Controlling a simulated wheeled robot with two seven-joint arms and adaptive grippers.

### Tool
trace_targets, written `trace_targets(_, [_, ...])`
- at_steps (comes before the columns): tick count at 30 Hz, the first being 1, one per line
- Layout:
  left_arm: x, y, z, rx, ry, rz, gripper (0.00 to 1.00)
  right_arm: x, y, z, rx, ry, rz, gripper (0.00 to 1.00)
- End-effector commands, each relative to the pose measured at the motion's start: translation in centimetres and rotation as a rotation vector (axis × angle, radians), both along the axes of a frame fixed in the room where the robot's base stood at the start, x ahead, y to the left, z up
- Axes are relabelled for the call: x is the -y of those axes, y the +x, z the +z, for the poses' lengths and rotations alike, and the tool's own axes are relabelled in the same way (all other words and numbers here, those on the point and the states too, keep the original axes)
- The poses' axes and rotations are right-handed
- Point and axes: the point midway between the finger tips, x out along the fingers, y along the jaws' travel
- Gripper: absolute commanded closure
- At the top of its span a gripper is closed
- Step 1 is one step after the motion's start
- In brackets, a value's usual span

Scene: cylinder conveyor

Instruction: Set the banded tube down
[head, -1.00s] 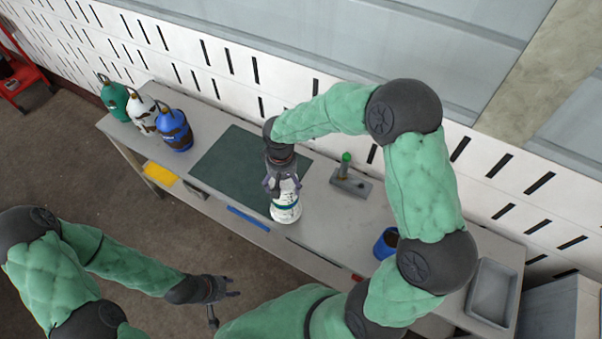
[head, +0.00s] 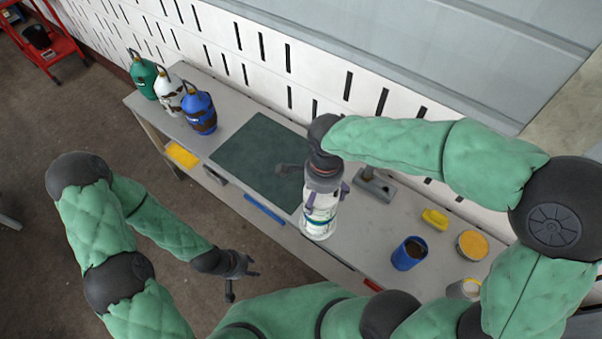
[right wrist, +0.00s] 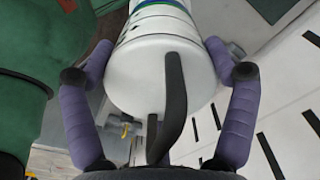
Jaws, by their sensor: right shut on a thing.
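The banded tube (head: 318,218) is a white cylinder with blue and green bands. My right gripper (head: 323,192) is shut around it. In the head view the tube hangs below the gripper, slightly tilted, over the bench's front edge right of the dark green mat (head: 255,160). I cannot tell its height above the bench. In the right wrist view the tube (right wrist: 150,62) fills the middle between the purple fingers, with a dark handle-like piece in front. My left gripper (head: 243,272) is open and empty in front of the bench, low over the floor.
Green (head: 143,75), white (head: 168,92) and blue (head: 199,113) bottles stand at the bench's left end. Right of the tube are a grey stand (head: 376,188), a blue cup (head: 407,255), a yellow block (head: 434,219) and a yellow-topped round container (head: 472,245).

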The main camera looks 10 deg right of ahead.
Motion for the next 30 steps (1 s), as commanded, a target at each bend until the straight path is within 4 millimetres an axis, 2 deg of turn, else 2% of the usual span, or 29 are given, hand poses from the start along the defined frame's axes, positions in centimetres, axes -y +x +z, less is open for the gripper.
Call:
trace_targets(6, [0.0,0.0,-0.4,0.000,0.000,0.000,0.60,-0.4,-2.2,0.8,0.002,0.003,-0.216,0.72])
trace_targets(13, [0.0,0.0,-0.6,0.000,0.000,0.000,0.60,-0.2,-2.7,0.9,0.000,0.004,-0.305,0.72])
trace_targets(17, [0.0,0.0,-0.9,0.000,0.000,0.000,0.60,1.0,-1.8,0.1,-0.001,0.003,-0.312,0.72])
trace_targets(26, [0.0,0.0,-1.9,0.000,0.000,0.000,0.60,5.6,1.6,-2.5,-0.002,0.003,-0.313,0.72])
trace_targets(30, [0.0,0.0,-2.5,0.000,0.000,0.000,0.60,7.5,3.1,-4.3,-0.004,0.003,-0.310,0.72])
